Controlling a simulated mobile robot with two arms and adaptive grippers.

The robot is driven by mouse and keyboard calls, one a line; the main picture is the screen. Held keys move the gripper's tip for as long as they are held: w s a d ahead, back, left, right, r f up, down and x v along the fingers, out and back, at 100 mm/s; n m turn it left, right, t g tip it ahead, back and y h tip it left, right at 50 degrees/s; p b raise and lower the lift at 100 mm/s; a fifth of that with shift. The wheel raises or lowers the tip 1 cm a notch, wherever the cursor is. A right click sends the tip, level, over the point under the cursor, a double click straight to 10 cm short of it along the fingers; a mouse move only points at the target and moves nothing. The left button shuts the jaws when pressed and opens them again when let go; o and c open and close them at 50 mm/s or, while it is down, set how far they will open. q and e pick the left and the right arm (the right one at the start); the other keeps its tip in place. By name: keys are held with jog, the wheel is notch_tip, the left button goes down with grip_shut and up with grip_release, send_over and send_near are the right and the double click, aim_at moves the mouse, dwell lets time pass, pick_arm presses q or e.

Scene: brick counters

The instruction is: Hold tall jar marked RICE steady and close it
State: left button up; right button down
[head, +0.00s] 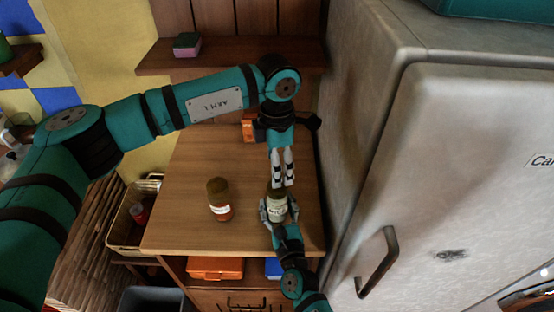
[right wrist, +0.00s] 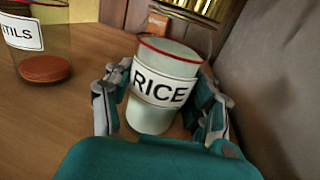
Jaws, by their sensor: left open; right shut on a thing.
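The tall jar marked RICE (right wrist: 160,90) stands on the wooden counter (head: 180,170), with a pale body, a white label and a thin red line around its upper rim. It also shows in the head view (head: 277,205). My right gripper (head: 278,210) is shut on it, one finger on each side in the right wrist view (right wrist: 160,105). My left gripper (head: 284,183) is open, its fingers pointing toward the jar's top from the far side. I cannot tell if they touch it. I cannot make out a separate lid.
A second jar (head: 220,200), with a label ending in "TILS" and reddish contents, stands left of the RICE jar. A grey fridge (head: 440,160) bounds the counter on the right. An orange box (head: 249,127) is at the back. The counter's left part is clear.

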aim_at(277, 202)
pick_arm(q)
jog(key=n, duration=0.3)
jog(key=r+n, duration=0.1)
jog(key=n, duration=0.1)
jog(key=shift+n, duration=0.4)
jog(key=shift+f, duration=4)
jog(key=c, duration=1.2)
jog(key=o, duration=1.3)
jog(key=shift+o, duration=0.2)
jog(key=shift+r, duration=0.1)
